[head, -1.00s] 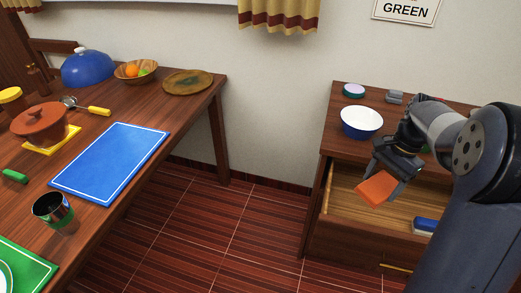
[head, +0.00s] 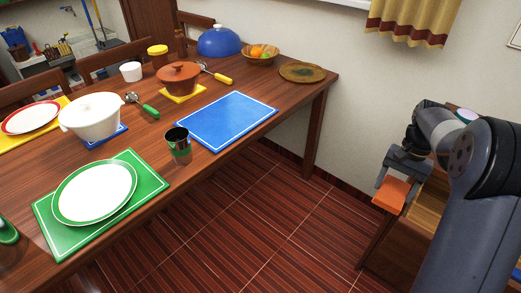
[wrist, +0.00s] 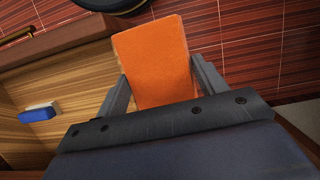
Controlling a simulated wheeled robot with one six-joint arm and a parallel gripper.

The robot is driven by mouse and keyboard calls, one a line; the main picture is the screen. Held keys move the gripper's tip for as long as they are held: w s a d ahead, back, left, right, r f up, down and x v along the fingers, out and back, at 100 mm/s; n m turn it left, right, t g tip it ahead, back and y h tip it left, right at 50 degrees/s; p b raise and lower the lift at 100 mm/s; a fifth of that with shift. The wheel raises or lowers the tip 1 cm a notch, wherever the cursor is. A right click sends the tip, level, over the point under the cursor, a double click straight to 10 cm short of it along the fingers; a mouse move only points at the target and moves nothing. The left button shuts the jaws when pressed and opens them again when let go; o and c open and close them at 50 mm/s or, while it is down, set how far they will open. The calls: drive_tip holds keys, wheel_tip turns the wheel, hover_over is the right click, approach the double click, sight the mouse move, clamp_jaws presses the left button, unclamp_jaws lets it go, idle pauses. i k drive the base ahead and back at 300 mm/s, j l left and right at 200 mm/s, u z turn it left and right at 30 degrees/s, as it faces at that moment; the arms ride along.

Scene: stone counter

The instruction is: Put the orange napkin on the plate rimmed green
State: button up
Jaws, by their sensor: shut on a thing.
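The orange napkin (head: 392,193) is held in my gripper (head: 400,180) at the right of the head view, by the open drawer. In the wrist view the napkin (wrist: 155,62) sits between the two fingers of my gripper (wrist: 158,85), which are shut on it. The plate rimmed green (head: 95,192) lies on a green placemat (head: 150,180) on the wooden table at the lower left of the head view. The plate is empty and far from my gripper.
On the table (head: 310,88) are a metal cup (head: 178,146), a blue placemat (head: 228,120), a white pot (head: 93,116), a brown pot (head: 178,79) and a red-rimmed plate (head: 32,118). The wrist view shows a blue and white item (wrist: 38,113) in the drawer. Floor (head: 255,222) lies clear between table and drawer.

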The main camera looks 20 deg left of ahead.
sight(98, 193)
drive_tip(key=k+u, duration=0.1)
drive_tip(key=u, duration=1.4)
